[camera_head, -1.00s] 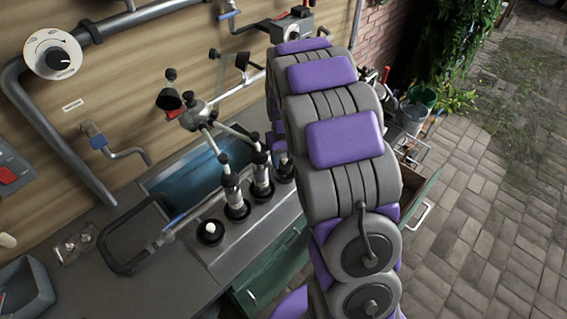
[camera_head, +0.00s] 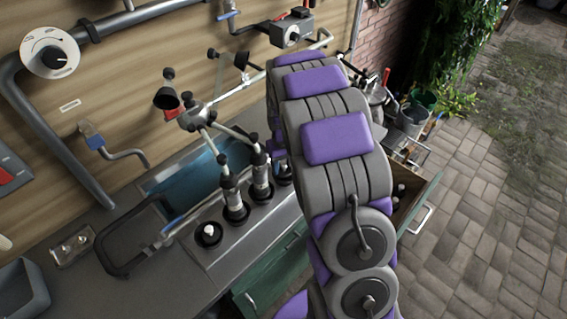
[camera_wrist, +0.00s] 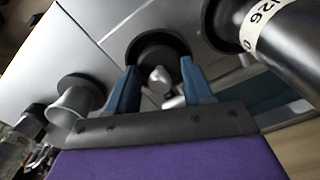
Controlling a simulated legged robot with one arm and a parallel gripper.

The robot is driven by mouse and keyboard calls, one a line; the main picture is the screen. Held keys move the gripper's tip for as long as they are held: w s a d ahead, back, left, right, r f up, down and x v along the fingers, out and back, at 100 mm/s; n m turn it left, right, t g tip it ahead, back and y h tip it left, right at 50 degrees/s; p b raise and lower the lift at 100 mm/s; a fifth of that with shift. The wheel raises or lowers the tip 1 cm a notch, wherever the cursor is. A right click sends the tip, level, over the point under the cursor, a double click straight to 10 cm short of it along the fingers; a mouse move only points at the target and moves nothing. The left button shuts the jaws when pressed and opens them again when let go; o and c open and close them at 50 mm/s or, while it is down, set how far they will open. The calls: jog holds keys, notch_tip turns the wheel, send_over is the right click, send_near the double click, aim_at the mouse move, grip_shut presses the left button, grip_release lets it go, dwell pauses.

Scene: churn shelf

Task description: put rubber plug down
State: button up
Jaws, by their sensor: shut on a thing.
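In the wrist view my gripper (camera_wrist: 159,68) has its two blue fingers on either side of a dark round piece, which looks like the rubber plug (camera_wrist: 157,47). The fingertips are at its rim and close on it. A small grey knob (camera_wrist: 160,77) shows between the fingers. The plug is over or at a grey metal panel (camera_wrist: 100,18); I cannot tell whether it touches it. In the head view my arm hides the gripper and the plug.
The head view shows upright milking cups (camera_head: 235,205), a blue basin (camera_head: 185,185) and an open drawer (camera_head: 420,205).

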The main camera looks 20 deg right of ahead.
aim_at(285, 164)
jog(key=shift+d+f, duration=0.1)
jog(key=shift+f, duration=0.25)
jog(key=o, duration=1.2)
jog(key=shift+c, duration=0.2)
jog(key=shift+r, duration=0.15)
notch_tip(285, 164, up, 13)
jog(key=p, duration=0.2)
jog(key=shift+p, duration=0.4)
